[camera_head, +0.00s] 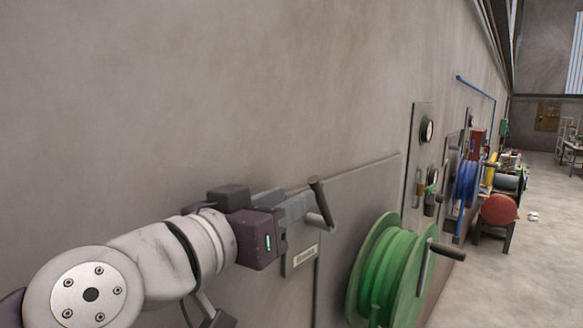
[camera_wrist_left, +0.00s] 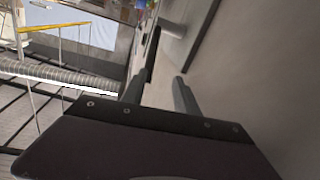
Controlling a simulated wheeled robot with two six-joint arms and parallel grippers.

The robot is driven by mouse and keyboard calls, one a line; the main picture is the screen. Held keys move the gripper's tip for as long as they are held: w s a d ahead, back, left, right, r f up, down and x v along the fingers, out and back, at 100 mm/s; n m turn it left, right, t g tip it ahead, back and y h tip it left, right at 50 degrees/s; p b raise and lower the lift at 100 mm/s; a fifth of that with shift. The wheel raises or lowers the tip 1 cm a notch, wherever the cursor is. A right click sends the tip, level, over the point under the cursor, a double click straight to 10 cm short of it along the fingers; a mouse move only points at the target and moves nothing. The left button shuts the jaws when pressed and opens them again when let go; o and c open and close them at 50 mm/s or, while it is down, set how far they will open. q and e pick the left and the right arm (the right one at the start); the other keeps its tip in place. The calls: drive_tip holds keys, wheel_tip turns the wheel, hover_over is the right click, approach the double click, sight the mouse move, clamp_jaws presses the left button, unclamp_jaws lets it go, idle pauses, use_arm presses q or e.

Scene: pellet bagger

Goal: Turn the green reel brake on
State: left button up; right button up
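The green reel (camera_head: 385,275) stands on the wall panel at lower right, with a dark crank handle (camera_head: 447,251) on its outer side. Left of it, a lever with a dark grip (camera_head: 321,203), likely the reel brake, stands out from the panel above a small label plate (camera_head: 305,256). The lever's grip leans slightly from upright. My left gripper (camera_head: 304,205) is just left of the lever. In the left wrist view its two fingers (camera_wrist_left: 158,93) are apart with nothing between them; a dark rod (camera_wrist_left: 152,53), apparently the grip, is just beyond the tips. My right gripper is not in view.
The grey panel (camera_head: 360,185) is close behind the lever. A gauge (camera_head: 427,131) and small fittings are on a plate to the right. A blue reel (camera_head: 466,183) and a red drum (camera_head: 498,210) stand farther along the wall.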

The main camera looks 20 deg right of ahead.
sight(319, 193)
use_arm(q)
drive_tip(key=d, duration=0.1)
drive_tip(key=d+p, duration=0.1)
drive_tip(key=d, duration=0.1)
drive_tip(key=s+d, duration=0.1)
drive_tip(key=shift+d+r+p, duration=0.35)
drive_tip(key=shift+d+r, duration=0.05)
drive_tip(key=x, duration=0.2)
drive_tip(key=p+x, duration=0.1)
drive_tip(key=x, duration=0.2)
drive_tip(key=shift+w+a+f, duration=0.2)
drive_tip(key=shift+w, duration=0.35)
clamp_jaws()
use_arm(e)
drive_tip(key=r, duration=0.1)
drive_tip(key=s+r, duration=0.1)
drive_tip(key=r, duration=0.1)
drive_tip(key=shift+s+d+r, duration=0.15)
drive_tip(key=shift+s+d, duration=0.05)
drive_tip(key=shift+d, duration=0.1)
use_arm(q)
drive_tip(key=shift+f, duration=0.1)
